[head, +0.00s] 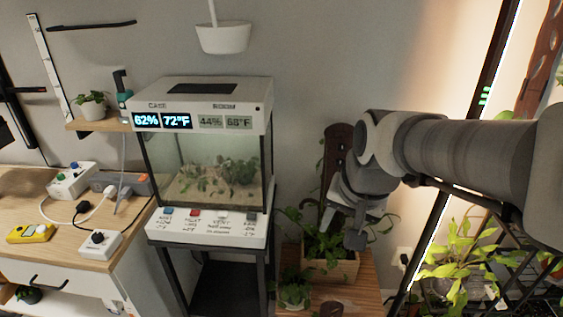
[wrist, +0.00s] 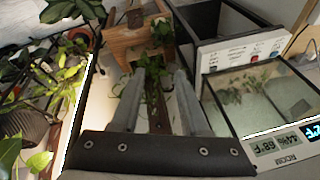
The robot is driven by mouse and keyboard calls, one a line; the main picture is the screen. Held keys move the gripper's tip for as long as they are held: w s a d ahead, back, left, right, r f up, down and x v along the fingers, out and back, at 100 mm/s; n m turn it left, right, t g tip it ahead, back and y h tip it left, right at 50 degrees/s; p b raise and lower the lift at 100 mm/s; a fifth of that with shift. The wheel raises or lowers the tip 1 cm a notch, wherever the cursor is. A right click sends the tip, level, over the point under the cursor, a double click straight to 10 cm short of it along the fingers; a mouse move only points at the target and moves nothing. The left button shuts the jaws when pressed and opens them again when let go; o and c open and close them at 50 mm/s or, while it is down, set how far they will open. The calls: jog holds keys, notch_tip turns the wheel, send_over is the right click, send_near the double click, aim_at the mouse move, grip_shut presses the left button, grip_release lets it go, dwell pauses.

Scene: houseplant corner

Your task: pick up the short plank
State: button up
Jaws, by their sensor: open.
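A dark brown plank with a rounded top (head: 337,145) stands upright against the wall behind the wooden planter box (head: 345,271); I take it for the short plank. My arm and the planter's leaves hide its lower part. My gripper (head: 341,228) is open, in front of the plank and above the planter. In the wrist view, the open fingers (wrist: 159,76) point towards the planter (wrist: 122,42) and its leaves. A narrow brown strip, apparently the plank (wrist: 159,118), shows between them. I see nothing held, and cannot tell the remaining distance.
A glass terrarium (head: 210,170) on a black stand is close left of my gripper. A leafy plant (head: 455,265) and black rack are at right. A longer holed plank (head: 545,55) is at the upper right. A white pot (head: 223,39) hangs above.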

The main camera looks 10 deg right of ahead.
jog(key=w+d+f+m+g+b, duration=0.1)
jog(key=w+f+m+b, duration=0.15)
jog(key=f, duration=0.35)
jog(key=w+d+f+m+b, duration=0.1)
jog(key=w+f+m+b, duration=0.2)
jog(key=f, duration=0.4)
jog(key=w+d+f+m+g+b, duration=0.1)
jog(key=w+d+f+m, duration=0.15)
jog(key=w+f, duration=0.3)
jog(key=m+g+b, duration=0.2)
jog(key=m+b, duration=0.2)
jog(key=m, duration=0.3)
send_over(331, 312)
notch_tip(331, 312, down, 20)
jog(key=f, duration=0.1)
notch_tip(331, 312, down, 12)
jog(key=b, duration=0.4)
jog(key=shift+a+r, duration=0.1)
jog(key=shift+a, duration=0.05)
jog(key=shift+w+d+f+b, duration=0.1)
jog(key=shift+f+b, duration=0.55)
jog(key=shift+f, duration=0.75)
jog(key=shift+w+d+f+b, duration=0.1)
jog(key=shift+f+b, duration=0.55)
jog(key=shift+f, duration=0.7)
jog(key=shift+r, duration=0.1)
grip_shut()
